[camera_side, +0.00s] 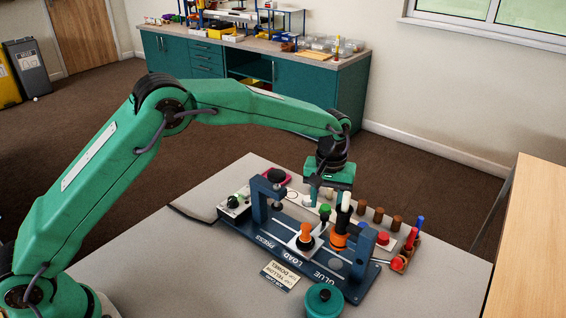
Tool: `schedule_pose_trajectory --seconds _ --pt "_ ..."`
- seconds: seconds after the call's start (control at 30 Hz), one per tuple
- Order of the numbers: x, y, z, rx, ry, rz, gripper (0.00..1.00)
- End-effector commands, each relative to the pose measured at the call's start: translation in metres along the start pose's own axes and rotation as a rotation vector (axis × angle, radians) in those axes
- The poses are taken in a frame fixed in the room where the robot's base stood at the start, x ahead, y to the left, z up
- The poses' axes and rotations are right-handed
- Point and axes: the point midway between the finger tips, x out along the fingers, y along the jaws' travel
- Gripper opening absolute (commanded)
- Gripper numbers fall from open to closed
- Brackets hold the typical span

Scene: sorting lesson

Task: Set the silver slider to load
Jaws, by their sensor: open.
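A dark blue fixture (262,232) on the grey table carries the labels PRESS, LOAD and GLUE from left to right. A pale, silvery block (295,244) sits just behind the LOAD label, with an orange piece (306,232) on it. I take this block for the silver slider, but its outline is small and partly covered. My gripper (329,198) is open and points down above the back of the fixture, behind the LOAD and GLUE part. A white, black and orange upright piece (338,240) stands below its right side. I cannot tell whether the gripper touches it.
A press frame (257,199) and a control box (233,205) are at the left. The table's front left is clear.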

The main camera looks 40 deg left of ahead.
Motion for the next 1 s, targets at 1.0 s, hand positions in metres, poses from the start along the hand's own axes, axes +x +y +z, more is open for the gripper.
schedule_pose_trajectory --seconds 1.0 --pt "-0.056 -0.01 0.001 0.01 0.013 0.011 0.43"
